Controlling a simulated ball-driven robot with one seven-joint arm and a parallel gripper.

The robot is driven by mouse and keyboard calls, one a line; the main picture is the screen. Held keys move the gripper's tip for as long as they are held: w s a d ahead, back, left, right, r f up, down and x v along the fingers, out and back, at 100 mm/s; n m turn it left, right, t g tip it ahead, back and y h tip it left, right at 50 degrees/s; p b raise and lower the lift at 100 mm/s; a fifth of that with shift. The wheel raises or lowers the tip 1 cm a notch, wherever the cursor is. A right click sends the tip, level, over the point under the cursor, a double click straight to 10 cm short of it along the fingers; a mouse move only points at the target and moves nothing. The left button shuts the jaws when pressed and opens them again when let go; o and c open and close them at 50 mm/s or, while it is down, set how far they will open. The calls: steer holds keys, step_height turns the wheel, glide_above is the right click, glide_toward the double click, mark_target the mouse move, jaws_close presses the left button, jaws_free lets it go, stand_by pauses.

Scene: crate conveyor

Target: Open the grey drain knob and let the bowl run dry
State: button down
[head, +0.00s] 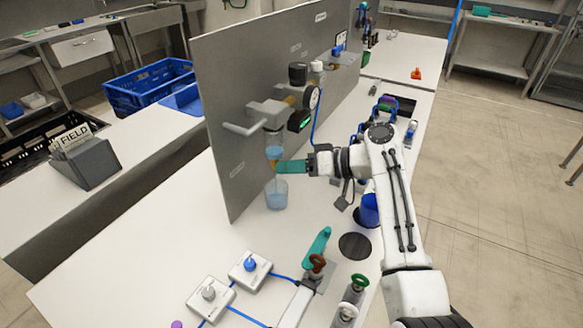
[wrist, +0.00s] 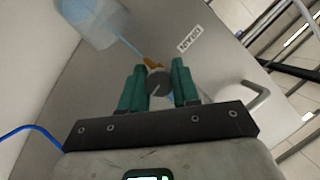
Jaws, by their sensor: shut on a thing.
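The grey drain knob (wrist: 159,83) sits between the two teal fingers of my gripper (wrist: 159,68) in the wrist view, with a brass fitting (wrist: 153,63) behind it. My gripper (head: 279,167) reaches in from the right in the head view and is shut on the knob, covering it there. The clear bowl (head: 273,143) hangs just above, with bluish water in it. A clear beaker (head: 276,195) with blue water stands on the table below; it also shows in the wrist view (wrist: 92,22). A thin blue stream (wrist: 128,46) runs between fitting and beaker.
A grey upright panel (head: 232,120) stands behind the bowl. A round gauge (head: 313,97) and a dark box with a green display (head: 299,121) sit above my gripper. A blue cup (head: 369,210) stands near my arm.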

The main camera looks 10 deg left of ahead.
steer(key=c, duration=1.1)
jaws_free()
steer(key=w+b+v, duration=0.1)
steer(key=v, duration=0.9)
steer(key=shift+s+d+r, duration=0.15)
steer(key=shift+s+d, duration=0.25)
steer(key=shift+s, duration=0.05)
